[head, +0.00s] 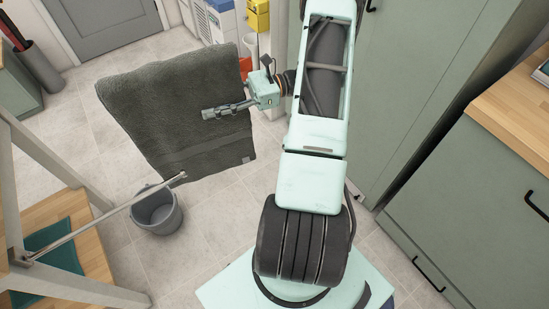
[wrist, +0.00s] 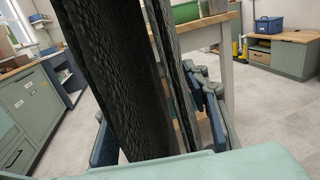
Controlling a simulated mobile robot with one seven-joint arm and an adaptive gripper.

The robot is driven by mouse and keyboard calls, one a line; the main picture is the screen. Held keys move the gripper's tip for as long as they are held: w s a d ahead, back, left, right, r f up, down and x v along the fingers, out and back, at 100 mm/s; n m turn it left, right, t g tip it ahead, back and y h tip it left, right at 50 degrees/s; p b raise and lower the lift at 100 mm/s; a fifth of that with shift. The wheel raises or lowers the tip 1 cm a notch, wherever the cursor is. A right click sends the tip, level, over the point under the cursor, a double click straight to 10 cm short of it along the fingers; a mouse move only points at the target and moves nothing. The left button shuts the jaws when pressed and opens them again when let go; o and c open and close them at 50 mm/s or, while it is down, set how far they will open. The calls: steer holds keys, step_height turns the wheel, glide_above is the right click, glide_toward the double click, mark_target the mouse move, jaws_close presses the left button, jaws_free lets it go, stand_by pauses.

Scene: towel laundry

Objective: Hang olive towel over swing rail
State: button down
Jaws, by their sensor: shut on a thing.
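The dark olive-grey towel (head: 170,110) hangs spread out from my gripper (head: 222,110), which is shut on it on the right side of the towel in the head view. In the wrist view the towel (wrist: 110,75) hangs in dark folds between the fingers (wrist: 160,130) and hides much of the middle. The swing rail (head: 105,220) is a thin pale metal rod reaching out from a light wooden frame at lower left. Its free tip shows in front of the towel's lower edge in the head view. I cannot tell whether they touch.
A grey bucket (head: 158,212) stands on the tiled floor below the rail tip. A wooden shelf with a teal cloth (head: 48,250) lies under the rail. Green cabinets (head: 470,190) stand at right. A yellow box (head: 257,15) and blue-white container stand behind.

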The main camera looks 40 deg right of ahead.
steer(key=s+d+f+n+g+b, duration=0.1)
steer(key=s+d+f+b, duration=0.3)
steer(key=f, duration=0.3)
steer(key=s+d+f+n+g+y+b, duration=0.1)
steer(key=s+d+f+g+b, duration=0.15)
steer(key=d+f+b, duration=0.35)
steer(key=s+d+f+n+g+b, duration=0.1)
steer(key=s+d+f+b, duration=0.2)
steer(key=f+b, duration=0.4)
steer(key=w+a+f, duration=0.1)
steer(key=a, duration=1.9)
steer(key=w+a+f+b, duration=0.1)
steer(key=a, duration=1.9)
steer(key=shift+w+a, duration=0.2)
steer(key=shift+w, duration=0.2)
stand_by(0.3)
